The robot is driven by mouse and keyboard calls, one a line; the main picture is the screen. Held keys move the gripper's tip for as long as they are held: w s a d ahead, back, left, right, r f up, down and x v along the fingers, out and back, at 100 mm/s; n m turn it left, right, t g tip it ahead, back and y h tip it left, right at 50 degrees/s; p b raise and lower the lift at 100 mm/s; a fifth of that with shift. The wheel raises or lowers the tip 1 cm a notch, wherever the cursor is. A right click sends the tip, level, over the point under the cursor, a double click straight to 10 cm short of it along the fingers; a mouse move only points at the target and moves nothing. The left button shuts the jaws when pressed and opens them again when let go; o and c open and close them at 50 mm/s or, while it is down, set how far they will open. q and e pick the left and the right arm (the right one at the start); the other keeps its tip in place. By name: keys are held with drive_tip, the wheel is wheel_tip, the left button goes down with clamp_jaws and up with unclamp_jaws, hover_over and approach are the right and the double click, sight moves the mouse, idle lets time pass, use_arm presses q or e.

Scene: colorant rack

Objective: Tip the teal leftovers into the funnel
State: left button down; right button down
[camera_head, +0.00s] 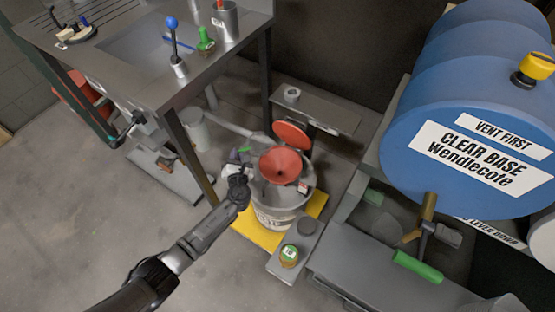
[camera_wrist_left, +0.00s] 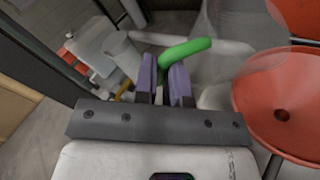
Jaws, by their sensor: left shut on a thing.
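My left gripper (camera_head: 238,172) is at the left rim of a grey drum, close to the red funnel (camera_head: 281,166). In the left wrist view its purple-grey fingers (camera_wrist_left: 165,80) are shut on a green handle (camera_wrist_left: 190,48). The handle appears to belong to a clear, see-through jug (camera_wrist_left: 228,45). The jug stands out little against the background, and I see no teal liquid in it. The funnel also shows in the left wrist view (camera_wrist_left: 283,112), to the right of the jug. My right gripper is not in view.
The funnel sits over the grey drum (camera_head: 275,218) on a yellow mat (camera_head: 245,226), with a red lid (camera_head: 292,134) raised behind it. A sink bench (camera_head: 185,90) stands left. A blue barrel (camera_head: 440,105) and a grey shelf (camera_head: 385,275) stand right. Floor at left is clear.

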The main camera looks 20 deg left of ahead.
use_arm(q)
drive_tip(key=a+f+n+g+h+b, duration=0.1)
drive_tip(key=a+f+n+g+h, duration=0.35)
drive_tip(key=f, duration=0.55)
drive_tip(key=shift+t+y, duration=0.35)
drive_tip(key=shift+t, duration=0.5)
drive_tip(key=r+p, duration=0.1)
drive_tip(key=a+r+p, duration=0.1)
drive_tip(key=r+p, duration=0.1)
drive_tip(key=w+r+p, duration=0.1)
drive_tip(key=r, duration=0.1)
drive_tip(key=shift+a+p, duration=0.25)
drive_tip(key=shift+p, duration=0.05)
drive_tip(key=shift+s+a, duration=0.1)
